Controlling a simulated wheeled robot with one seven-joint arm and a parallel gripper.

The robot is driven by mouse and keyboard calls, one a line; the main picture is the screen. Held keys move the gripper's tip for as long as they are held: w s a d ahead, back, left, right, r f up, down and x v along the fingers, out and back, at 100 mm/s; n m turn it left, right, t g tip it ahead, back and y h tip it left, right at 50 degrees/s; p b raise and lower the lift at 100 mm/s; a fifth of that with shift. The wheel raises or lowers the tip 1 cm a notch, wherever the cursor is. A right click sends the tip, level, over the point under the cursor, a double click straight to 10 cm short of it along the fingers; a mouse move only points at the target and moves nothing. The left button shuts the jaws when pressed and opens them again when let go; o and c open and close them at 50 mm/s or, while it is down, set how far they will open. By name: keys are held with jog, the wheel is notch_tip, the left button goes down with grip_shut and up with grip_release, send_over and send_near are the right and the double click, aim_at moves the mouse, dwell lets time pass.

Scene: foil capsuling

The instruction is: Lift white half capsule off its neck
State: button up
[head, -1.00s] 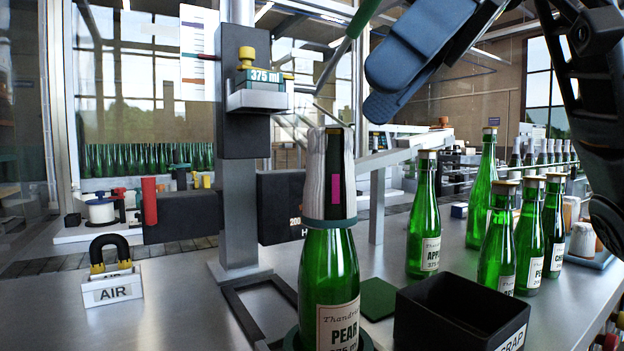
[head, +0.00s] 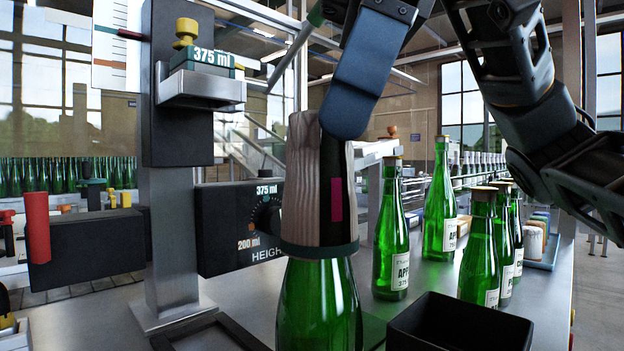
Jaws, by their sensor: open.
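The white half capsule (head: 302,185) is a pale, grey-pink, ridged shell standing upright around part of a green bottle's neck. The dark neck (head: 334,170) shows beside it with a magenta mark, and a dark green ring (head: 320,249) circles the base of the shell. The green bottle (head: 318,305) stands in the centre foreground. My gripper (head: 346,122) is open, with a blue finger pointing down and overlapping the top right of the neck in the head view. The other fingertip is not clearly seen, and contact cannot be told.
A black bin (head: 450,325) stands front right. Several corked green bottles (head: 392,235) stand on the metal table behind it. A height gauge column (head: 172,235) with a 375 ml block (head: 200,60) and a dial box (head: 238,222) stands close left.

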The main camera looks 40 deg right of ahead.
aim_at(309, 171)
jog(key=x, duration=0.3)
jog(key=b+x, duration=0.1)
jog(key=x, duration=0.1)
jog(key=shift+a+f, duration=0.2)
jog(key=shift+a, duration=0.2)
jog(key=shift+c, duration=0.3)
jog(key=c, duration=0.7)
